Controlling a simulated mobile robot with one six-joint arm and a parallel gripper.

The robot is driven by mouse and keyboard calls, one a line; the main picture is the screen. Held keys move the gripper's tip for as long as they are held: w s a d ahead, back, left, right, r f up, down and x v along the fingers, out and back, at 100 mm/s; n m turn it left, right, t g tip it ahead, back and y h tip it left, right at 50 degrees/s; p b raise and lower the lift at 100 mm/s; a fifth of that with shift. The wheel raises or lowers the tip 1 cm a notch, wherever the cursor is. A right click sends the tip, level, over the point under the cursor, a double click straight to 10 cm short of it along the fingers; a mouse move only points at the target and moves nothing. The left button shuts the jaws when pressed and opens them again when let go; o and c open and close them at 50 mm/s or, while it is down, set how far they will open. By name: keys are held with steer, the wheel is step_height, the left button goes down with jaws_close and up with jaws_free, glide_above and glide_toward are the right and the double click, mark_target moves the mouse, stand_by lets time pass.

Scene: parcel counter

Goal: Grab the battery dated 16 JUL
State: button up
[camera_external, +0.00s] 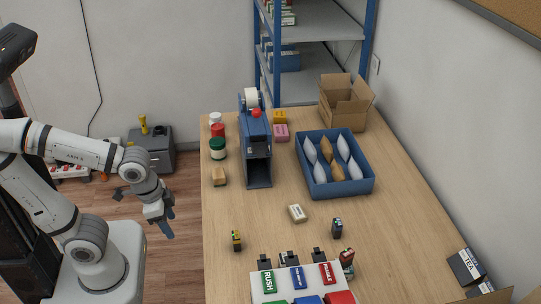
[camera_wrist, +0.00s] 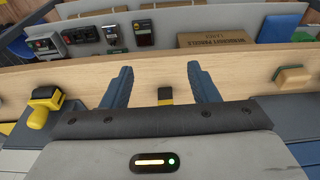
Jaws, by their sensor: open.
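My gripper (camera_external: 163,222) hangs in the air left of the counter's left edge, and its jaws are open and empty. In the wrist view its two blue fingers (camera_wrist: 160,85) stand apart, with a small yellow-and-black item (camera_wrist: 165,95) showing beyond and between them. Small dark blocks that may be batteries stand on the counter: one with a yellow part (camera_external: 236,240) near the left edge, one with a blue-white top (camera_external: 336,228), and one with a reddish top (camera_external: 347,257). No date is readable, so I cannot tell which is dated 16 JUL.
The wooden counter (camera_external: 270,222) also holds a cream block (camera_external: 297,213), a blue crate (camera_external: 368,186) of pale and brown items, a blue dispenser (camera_external: 257,148), jars (camera_external: 218,148), an open carton (camera_external: 346,102) and a stamp rack (camera_external: 298,278). Its centre left is mostly clear.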

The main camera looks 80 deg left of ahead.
stand_by(0.5)
steer(key=shift+c, duration=0.9)
steer(key=w+r+n+p, duration=0.25)
steer(key=w+r, duration=0.25)
steer(key=w, duration=0.4)
steer(key=n+g+p, duration=0.3)
steer(key=n+p, duration=0.5)
steer(key=n, duration=0.7)
glide_above(338, 222)
steer(key=f, duration=0.8)
steer(key=shift+s+a, duration=0.15)
steer(key=shift+a, duration=0.2)
steer(key=shift+n, duration=0.25)
steer(key=f+p, duration=0.1)
steer(key=f, duration=0.1)
steer(key=f+p, duration=0.1)
steer(key=f, duration=0.5)
steer(key=shift+w+d+p, duration=0.2)
steer(key=shift+d+p, duration=0.15)
steer(key=shift+p, duration=0.05)
